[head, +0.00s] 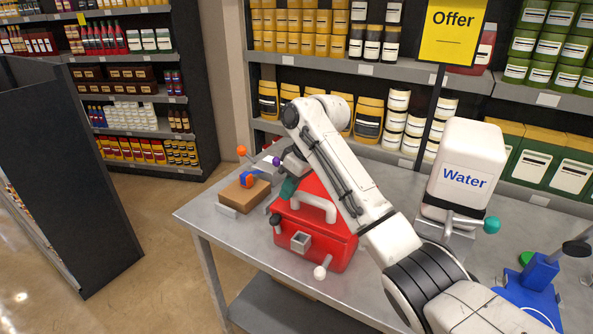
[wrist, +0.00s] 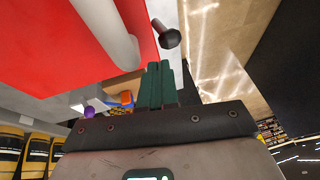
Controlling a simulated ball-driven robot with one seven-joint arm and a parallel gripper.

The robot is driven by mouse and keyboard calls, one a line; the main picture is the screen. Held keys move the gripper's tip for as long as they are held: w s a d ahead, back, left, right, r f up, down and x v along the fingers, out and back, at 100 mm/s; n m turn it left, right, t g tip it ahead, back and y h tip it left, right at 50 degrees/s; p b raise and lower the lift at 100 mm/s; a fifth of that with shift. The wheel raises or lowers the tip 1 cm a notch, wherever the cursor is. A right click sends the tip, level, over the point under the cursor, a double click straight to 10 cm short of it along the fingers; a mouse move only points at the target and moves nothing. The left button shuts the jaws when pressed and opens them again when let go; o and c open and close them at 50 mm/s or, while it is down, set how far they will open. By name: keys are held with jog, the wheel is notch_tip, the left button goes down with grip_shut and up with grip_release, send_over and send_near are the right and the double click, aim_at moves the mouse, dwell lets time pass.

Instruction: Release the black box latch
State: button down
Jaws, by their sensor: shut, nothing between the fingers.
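The red box (head: 318,244) stands on the grey table and has a pale handle (head: 318,205) on top. Its black latch knob (head: 274,219) sits at the box's left side, and a white knob (head: 319,273) sits low at the front. In the wrist view the black latch knob (wrist: 167,38) is beyond the fingertips, beside the red lid, with a clear gap to them. My gripper (head: 288,188) is over the upper left part of the box, close to the black knob. Its teal fingers (wrist: 160,68) are closed together and empty.
A brown block (head: 243,194) with a blue and orange part stands left of the red box, with orange and purple balls near it. A Water container (head: 464,172) stands to the right, and a blue stand (head: 530,285) is further right. Shelves line the back.

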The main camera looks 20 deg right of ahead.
aim_at(278, 215)
jog(key=shift+s+a+f+p, duration=0.1)
jog(key=shift+a+f+p, duration=0.15)
jog(key=shift+f, duration=0.5)
jog(key=shift+w+a+f+p, duration=0.15)
jog(key=shift+a+f, duration=0.25)
jog(key=shift+f, duration=0.3)
jog(key=shift+s+a+f+p, duration=0.2)
jog(key=shift+a+f, duration=0.1)
jog(key=shift+f, duration=0.45)
jog(key=shift+f, duration=0.1)
